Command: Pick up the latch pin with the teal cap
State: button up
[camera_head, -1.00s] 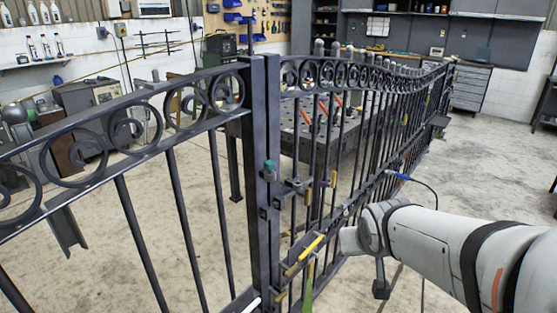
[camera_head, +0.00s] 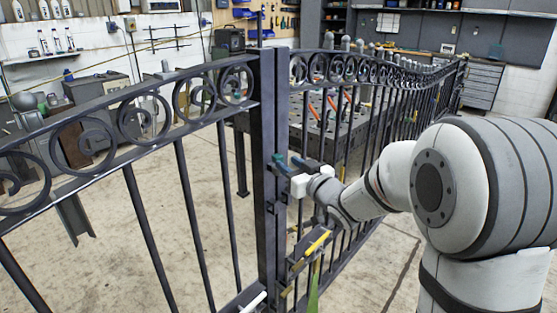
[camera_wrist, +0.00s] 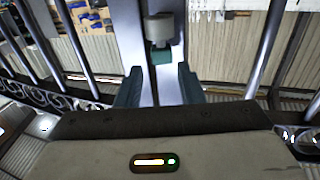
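The latch pin with the teal cap (camera_head: 280,158) is on the dark gate post, below the scrolled top rail. In the wrist view the pin (camera_wrist: 160,54) shows a teal part under a pale grey cylinder, just beyond and between my two fingertips. My gripper (camera_head: 291,165) reaches in from the right at the height of the pin. In the wrist view my gripper (camera_wrist: 159,76) is open, one dark teal finger on each side, with a gap between them. The head view partly hides the pin behind the fingers; I cannot tell whether they touch it.
The gate post (camera_head: 266,110) stands upright with scrolled gate panels on both sides. Below my gripper, a latch with a yellow bar (camera_head: 317,243) sticks out from the gate. A work table (camera_head: 340,125) stands behind the bars. The floor to the right is clear.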

aim_at(281, 158)
jog(key=p+x, duration=0.1)
jog(key=x, duration=0.4)
jog(key=shift+a, duration=0.2)
jog(key=shift+c, duration=0.3)
grip_shut()
